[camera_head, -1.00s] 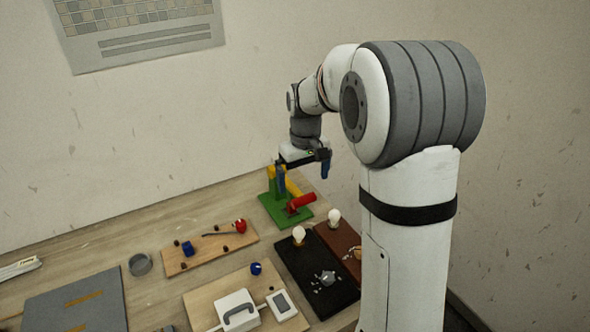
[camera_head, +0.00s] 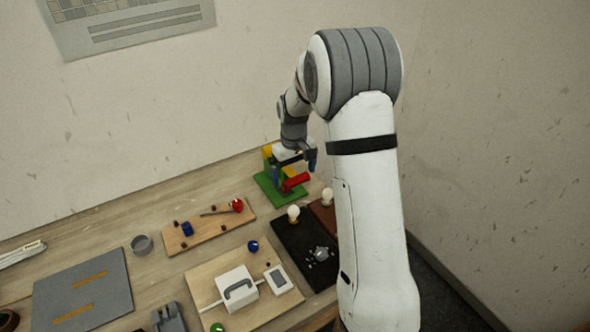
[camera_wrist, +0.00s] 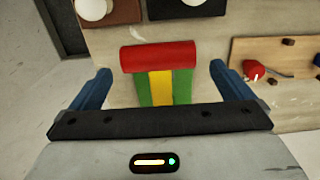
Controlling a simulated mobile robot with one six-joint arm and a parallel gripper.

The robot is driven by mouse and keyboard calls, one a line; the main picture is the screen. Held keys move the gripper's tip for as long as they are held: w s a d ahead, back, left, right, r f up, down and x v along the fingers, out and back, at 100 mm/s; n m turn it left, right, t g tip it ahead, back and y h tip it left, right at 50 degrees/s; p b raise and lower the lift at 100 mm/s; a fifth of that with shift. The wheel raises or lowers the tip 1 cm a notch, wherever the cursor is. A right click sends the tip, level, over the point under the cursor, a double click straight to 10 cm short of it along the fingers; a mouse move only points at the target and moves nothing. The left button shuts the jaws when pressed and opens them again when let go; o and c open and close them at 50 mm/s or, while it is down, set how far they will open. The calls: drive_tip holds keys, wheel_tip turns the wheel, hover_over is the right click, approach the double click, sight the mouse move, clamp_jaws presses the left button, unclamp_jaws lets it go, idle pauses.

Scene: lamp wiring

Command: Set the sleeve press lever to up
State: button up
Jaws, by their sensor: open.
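The sleeve press has a green base (camera_head: 268,190), yellow and green parts, and a red lever handle (camera_head: 295,182). It stands at the far end of the table in the head view. The handle sits low, on the right front side of the press. My gripper (camera_head: 293,167) is open just above it, its blue fingers apart. In the wrist view the red handle (camera_wrist: 158,57) lies crosswise between the open fingers (camera_wrist: 160,72), touching neither. Yellow and green press parts (camera_wrist: 160,88) show below it; their lower ends are hidden by the gripper body.
A black board with a bulb (camera_head: 293,212) stands close in front of the press, with a brown board (camera_head: 322,212) beside it. A wooden board with a red knob (camera_head: 237,205) lies to the left. The wall is close behind.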

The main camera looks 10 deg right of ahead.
drive_tip(key=c, duration=1)
drive_tip(key=shift+f, duration=0.2)
clamp_jaws()
